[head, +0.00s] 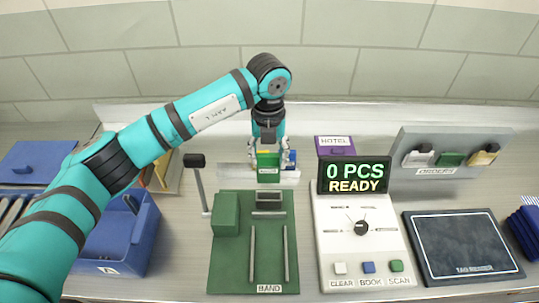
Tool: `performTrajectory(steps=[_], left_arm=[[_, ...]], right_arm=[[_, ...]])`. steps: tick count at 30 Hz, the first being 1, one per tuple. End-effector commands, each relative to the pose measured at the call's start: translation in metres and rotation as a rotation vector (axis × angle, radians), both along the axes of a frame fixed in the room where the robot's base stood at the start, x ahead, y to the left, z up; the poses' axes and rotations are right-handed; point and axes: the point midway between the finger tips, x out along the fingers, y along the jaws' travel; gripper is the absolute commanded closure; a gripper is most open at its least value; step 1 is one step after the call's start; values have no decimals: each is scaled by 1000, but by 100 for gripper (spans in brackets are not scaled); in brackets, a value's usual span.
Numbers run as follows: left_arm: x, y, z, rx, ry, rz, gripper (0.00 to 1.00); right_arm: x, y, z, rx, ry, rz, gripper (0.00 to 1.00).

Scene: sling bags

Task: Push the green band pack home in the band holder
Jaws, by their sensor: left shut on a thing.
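My left gripper (269,149) reaches down at the middle of the table and is shut on the green band pack (268,162). The pack is upright between the fingers. It stands at the pale band holder (228,173), a low strip behind the green board. The pack overlaps the holder in this view, and I cannot tell how deep it sits. A blue piece (292,158) shows just right of the pack. The gripper and pack hide the middle of the holder. My right gripper is not in view.
A green board (227,270) with grey rails lies in front of the holder. A display (354,175) reading "0 PCS READY" and a white console (330,235) stand right. Further right are an orders rack (455,150) and a dark pad (460,245).

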Motion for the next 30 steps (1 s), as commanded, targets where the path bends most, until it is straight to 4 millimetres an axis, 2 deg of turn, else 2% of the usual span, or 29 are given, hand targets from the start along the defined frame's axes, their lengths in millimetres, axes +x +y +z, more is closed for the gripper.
performTrajectory(steps=[3,7,11,19,24,30], left_arm=[[0,0,0,-1,-1,-1,92],[0,0,-1,-1,-1,-1,92],[-1,0,-7,-1,1,-1,92],[0,0,-33,-1,0,0,92],[-1,-1,-49,-1,0,0,92],[-1,0,-58,-1,0,0,92]], right_arm=[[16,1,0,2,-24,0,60],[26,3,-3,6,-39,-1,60],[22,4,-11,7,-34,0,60],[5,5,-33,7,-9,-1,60],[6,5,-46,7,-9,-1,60],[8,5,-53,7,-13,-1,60]])
